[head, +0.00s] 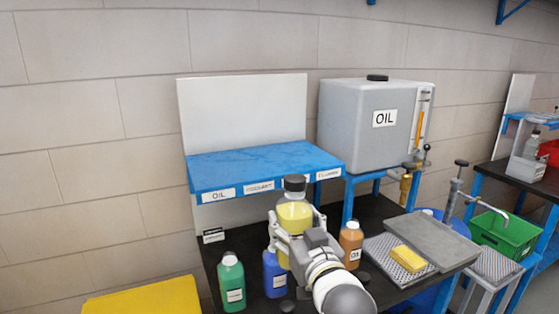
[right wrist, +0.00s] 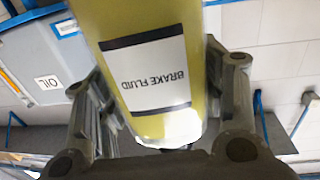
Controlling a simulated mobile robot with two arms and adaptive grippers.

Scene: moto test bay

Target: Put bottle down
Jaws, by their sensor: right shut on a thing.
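The yellow brake fluid bottle (head: 294,214) with a dark cap is upright in my right gripper (head: 297,232), in front of the blue labelled shelf (head: 255,165). Its lower part is hidden by the gripper in the head view. In the right wrist view the bottle (right wrist: 150,70) fills the space between the two fingers of my right gripper (right wrist: 165,95), and its BRAKE FLUID label appears upside down. The fingers are shut around it. The shelf top is bare, with several labels on its front edge. My left gripper is not in view.
A green bottle (head: 231,284), a blue bottle (head: 275,275) and an orange-brown bottle (head: 351,243) stand on the dark bench (head: 385,206) near my right gripper. A grey OIL tank (head: 355,120) stands right of the shelf. A yellow sponge (head: 408,259) lies on a tray at right.

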